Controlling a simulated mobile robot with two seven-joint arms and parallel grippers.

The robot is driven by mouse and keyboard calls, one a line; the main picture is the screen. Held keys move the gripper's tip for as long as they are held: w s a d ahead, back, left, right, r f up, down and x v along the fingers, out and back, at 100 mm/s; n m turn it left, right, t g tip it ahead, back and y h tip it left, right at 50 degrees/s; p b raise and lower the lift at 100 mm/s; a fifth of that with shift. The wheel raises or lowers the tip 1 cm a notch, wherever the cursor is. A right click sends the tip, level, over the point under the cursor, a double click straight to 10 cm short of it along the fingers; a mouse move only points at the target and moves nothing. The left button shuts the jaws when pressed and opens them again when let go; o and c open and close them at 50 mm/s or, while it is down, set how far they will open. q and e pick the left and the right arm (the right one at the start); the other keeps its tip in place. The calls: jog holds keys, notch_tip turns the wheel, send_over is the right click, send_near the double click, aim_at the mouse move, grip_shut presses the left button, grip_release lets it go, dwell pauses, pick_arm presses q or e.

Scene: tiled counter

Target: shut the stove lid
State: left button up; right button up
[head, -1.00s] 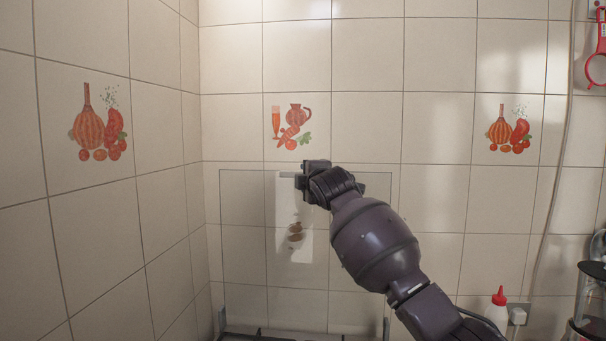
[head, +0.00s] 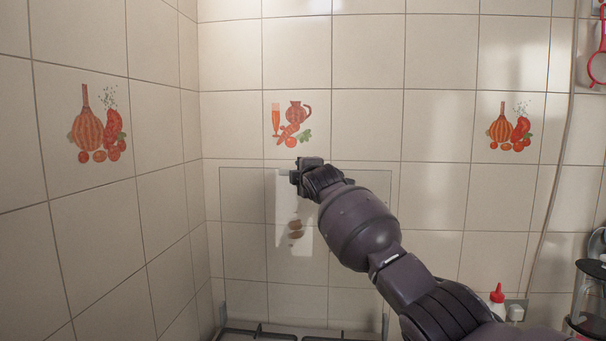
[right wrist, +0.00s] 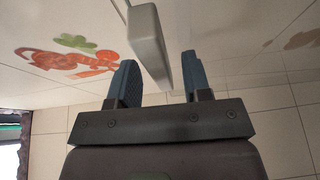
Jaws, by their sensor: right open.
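The stove lid (head: 245,215) is a clear glass panel standing upright in front of the back tiles, its outline faint in the head view. The stove (head: 250,333) shows only as a strip with dark grates at the bottom edge. My right gripper (head: 294,178) is at the lid's top edge, left of its middle. In the right wrist view the right gripper (right wrist: 158,82) is open, its blue fingers apart. A pale grey block (right wrist: 148,45) reaches into the gap between them; I cannot tell whether either finger touches it. My left gripper is out of view.
A dark rack (head: 590,290) is at the right edge. A tiled side wall (head: 95,235) closes off the left.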

grip_shut()
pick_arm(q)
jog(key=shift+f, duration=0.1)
pick_arm(e)
jog(key=shift+s, duration=0.1)
